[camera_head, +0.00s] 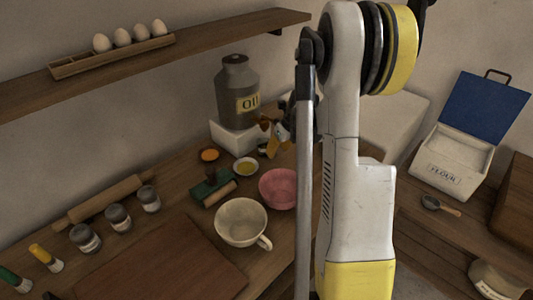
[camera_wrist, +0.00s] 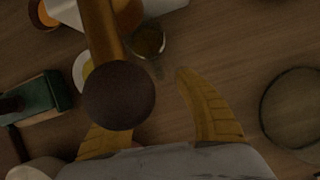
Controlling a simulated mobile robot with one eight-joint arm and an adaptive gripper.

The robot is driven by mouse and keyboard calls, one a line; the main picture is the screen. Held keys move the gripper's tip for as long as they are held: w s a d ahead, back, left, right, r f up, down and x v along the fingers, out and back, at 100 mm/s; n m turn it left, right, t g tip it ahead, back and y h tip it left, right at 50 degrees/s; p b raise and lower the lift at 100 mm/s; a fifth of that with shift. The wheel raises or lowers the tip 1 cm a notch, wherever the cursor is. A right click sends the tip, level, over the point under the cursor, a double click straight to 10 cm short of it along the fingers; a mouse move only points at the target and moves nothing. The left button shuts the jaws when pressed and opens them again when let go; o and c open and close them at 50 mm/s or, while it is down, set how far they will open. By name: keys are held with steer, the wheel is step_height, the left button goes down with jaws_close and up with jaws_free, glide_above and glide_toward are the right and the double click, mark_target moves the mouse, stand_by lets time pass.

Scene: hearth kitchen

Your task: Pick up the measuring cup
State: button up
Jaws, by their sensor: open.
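I cannot tell for sure which vessel is the measuring cup. A small dark round cup (camera_wrist: 148,41) lies ahead of my gripper in the wrist view, with a thin faint strip running from it toward me. A dark scoop-like cup with a wooden handle (camera_head: 431,202) lies by the flour box in the head view. My gripper (camera_head: 278,135) is open, above the counter near the oil jar. In the wrist view its fingers (camera_wrist: 146,88) are apart, and a dark ball on a wooden shaft (camera_wrist: 118,96) hides the left fingertip. Nothing is held.
A cream handled cup (camera_head: 241,221), pink bowl (camera_head: 277,189), yellow-filled dish (camera_head: 245,167) and green tool (camera_head: 209,190) stand close by. The oil jar (camera_head: 236,85) is behind. A shelf with eggs (camera_head: 130,38) hangs above.

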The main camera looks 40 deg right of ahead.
steer(key=b+x, duration=0.1)
steer(key=x, duration=0.2)
steer(key=shift+w+f, duration=0.15)
steer(key=shift+f, duration=0.05)
steer(key=shift+r, duration=0.1)
jaws_close()
steer(key=shift+r, duration=0.1)
